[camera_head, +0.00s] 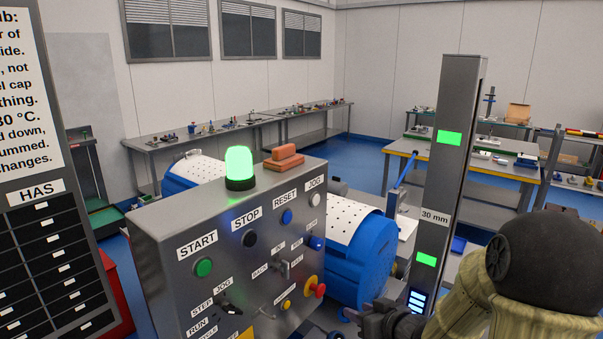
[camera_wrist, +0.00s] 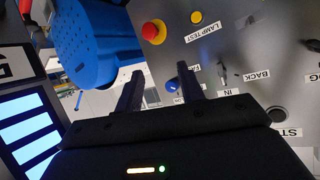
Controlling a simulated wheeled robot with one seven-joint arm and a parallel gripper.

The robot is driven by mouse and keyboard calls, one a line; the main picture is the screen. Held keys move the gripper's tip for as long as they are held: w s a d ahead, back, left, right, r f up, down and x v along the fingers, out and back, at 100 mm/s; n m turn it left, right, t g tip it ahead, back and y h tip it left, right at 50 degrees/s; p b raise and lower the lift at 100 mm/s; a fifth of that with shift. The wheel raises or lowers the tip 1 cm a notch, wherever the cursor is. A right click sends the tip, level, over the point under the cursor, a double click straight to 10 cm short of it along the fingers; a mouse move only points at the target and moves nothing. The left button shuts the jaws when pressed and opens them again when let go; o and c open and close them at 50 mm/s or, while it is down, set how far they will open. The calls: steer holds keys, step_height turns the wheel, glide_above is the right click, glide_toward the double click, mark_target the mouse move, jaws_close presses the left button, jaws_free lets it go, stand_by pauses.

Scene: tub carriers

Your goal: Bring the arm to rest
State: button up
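My gripper (camera_wrist: 158,84) shows in the wrist view with its two dark fingers apart and nothing held between them. Beyond the fingers is the grey control panel (camera_wrist: 225,40), with a blue knob (camera_wrist: 172,84) seen between the fingertips and a red mushroom button (camera_wrist: 153,31) above. I cannot tell how far the fingertips are from the panel. In the head view my arm (camera_head: 460,305) reaches in from the lower right. My dark gripper (camera_head: 378,322) is at the bottom edge, partly cut off, right of the control panel (camera_head: 165,240).
A lit green beacon (camera_head: 239,166) and an orange-brown block (camera_head: 284,158) are on the panel's top. A blue drum (camera_head: 365,255) lies behind it. A grey post (camera_head: 452,150) marked 30 mm stands close to my arm. Benches line the walls; blue floor (camera_head: 350,160) is open behind.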

steer(key=s+f+m+g+h, duration=0.1)
steer(key=s+m+g+h, duration=0.1)
steer(key=s, duration=0.7)
steer(key=s+d+f+m+g+h, duration=0.1)
steer(key=s+g+h, duration=0.3)
steer(key=s, duration=0.5)
steer(key=shift+s+d+f+m+g, duration=0.15)
steer(key=shift+s+f+m+g, duration=0.2)
steer(key=shift+g, duration=0.85)
steer(key=shift+w, duration=0.15)
